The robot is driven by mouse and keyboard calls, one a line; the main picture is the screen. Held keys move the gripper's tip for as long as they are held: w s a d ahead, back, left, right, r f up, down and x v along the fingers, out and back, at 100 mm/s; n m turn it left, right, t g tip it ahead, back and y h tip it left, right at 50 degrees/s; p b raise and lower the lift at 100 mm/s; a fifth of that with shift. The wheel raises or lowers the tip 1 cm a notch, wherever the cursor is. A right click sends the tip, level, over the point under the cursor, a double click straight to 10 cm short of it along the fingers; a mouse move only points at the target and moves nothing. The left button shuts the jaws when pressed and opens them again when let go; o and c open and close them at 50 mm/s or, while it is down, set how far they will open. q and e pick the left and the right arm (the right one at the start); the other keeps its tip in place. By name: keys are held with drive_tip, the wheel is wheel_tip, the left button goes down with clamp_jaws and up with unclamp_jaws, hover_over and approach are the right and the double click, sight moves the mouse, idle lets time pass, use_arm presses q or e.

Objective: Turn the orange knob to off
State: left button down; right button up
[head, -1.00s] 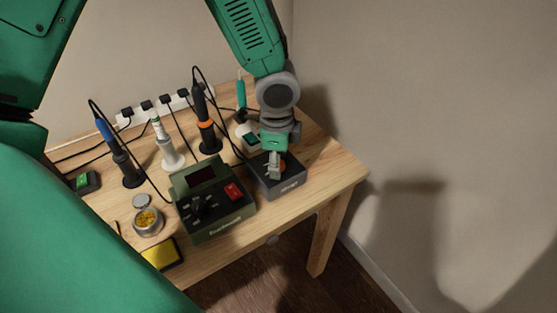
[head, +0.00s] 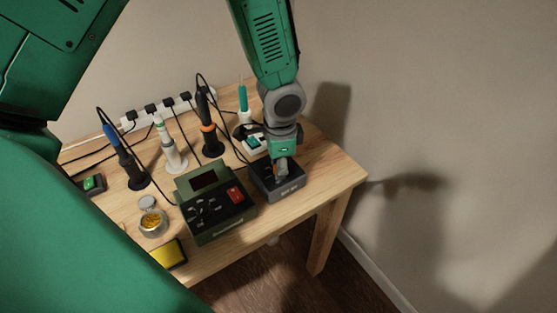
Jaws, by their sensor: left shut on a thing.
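A small dark box (head: 284,191) with the orange knob on top stands near the right end of the wooden table. My left gripper (head: 281,170) reaches down from above onto the box top and is shut on the orange knob. The fingers cover nearly all of the knob, so its pointer and setting cannot be read. My right gripper is not in view.
A green control unit (head: 222,222) with a red switch stands just left of the box. Several soldering irons in stands, including an orange-ringed one (head: 211,140), are behind. The table's right corner is clear.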

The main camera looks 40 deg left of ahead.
use_arm(q)
drive_tip(key=n, duration=0.1)
drive_tip(key=n+p, duration=0.2)
drive_tip(key=shift+w+d+r, duration=0.1)
drive_tip(key=shift+w+r, duration=0.15)
drive_tip(key=shift+w, duration=0.05)
drive_tip(key=shift+f+n+p, duration=0.1)
drive_tip(key=shift+n+p, duration=0.6)
drive_tip(key=shift+n, duration=0.9)
drive_tip(key=shift+w, duration=0.1)
drive_tip(key=c, duration=1.5)
unclamp_jaws()
drive_tip(key=shift+o, duration=1.2)
drive_tip(key=shift+f, duration=0.1)
